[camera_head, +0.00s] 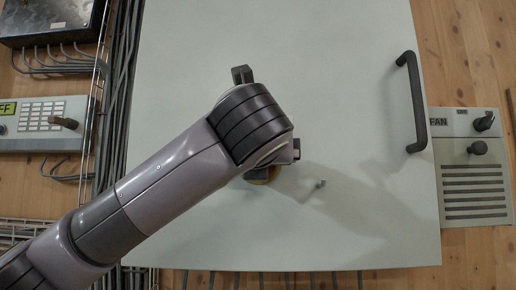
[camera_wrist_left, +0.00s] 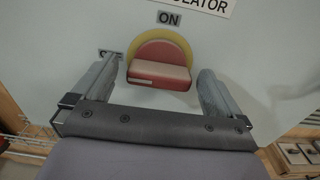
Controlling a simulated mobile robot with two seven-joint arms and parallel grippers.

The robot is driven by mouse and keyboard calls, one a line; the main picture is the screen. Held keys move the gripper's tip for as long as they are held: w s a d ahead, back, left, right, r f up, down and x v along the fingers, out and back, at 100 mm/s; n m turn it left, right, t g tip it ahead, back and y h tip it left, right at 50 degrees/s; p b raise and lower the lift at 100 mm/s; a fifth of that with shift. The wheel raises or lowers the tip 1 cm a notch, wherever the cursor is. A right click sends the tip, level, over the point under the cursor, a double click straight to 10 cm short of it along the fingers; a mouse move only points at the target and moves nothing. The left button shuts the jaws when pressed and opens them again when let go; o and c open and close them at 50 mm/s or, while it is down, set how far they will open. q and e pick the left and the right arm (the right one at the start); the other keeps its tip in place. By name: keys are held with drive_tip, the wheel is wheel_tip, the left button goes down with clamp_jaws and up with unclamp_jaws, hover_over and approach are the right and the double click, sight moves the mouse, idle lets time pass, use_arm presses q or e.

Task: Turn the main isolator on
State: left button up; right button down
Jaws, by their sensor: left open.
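The main isolator has a red handle (camera_wrist_left: 160,70) on a yellow round plate (camera_wrist_left: 141,48), seen in the left wrist view. Its grip bar lies roughly level, across the picture. An ON label (camera_wrist_left: 169,18) is above it, and a label at the left, partly hidden by a finger, seems to read OFF (camera_wrist_left: 106,53). My left gripper (camera_wrist_left: 158,72) is open, with one finger on each side of the handle; contact cannot be told. In the head view my left arm hides most of the isolator; only a yellowish edge (camera_head: 272,176) shows. My right gripper is not in view.
The isolator is on a large pale cabinet door (camera_head: 350,75) with a black handle (camera_head: 412,102) and a small stud (camera_head: 320,184). A FAN panel (camera_head: 470,165) is at right. A keypad panel (camera_head: 42,122) and cable runs are at left.

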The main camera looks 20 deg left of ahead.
use_arm(q)
drive_tip(key=shift+w, duration=0.15)
drive_tip(key=c, duration=1)
drive_tip(key=shift+m, duration=0.4)
drive_tip(key=m+b, duration=0.1)
drive_tip(key=m, duration=0.7)
drive_tip(key=m+b, duration=0.1)
drive_tip(key=m, duration=0.8)
drive_tip(key=shift+d+f+b, duration=0.1)
drive_tip(key=shift+d+b, duration=0.1)
drive_tip(key=shift+b, duration=0.2)
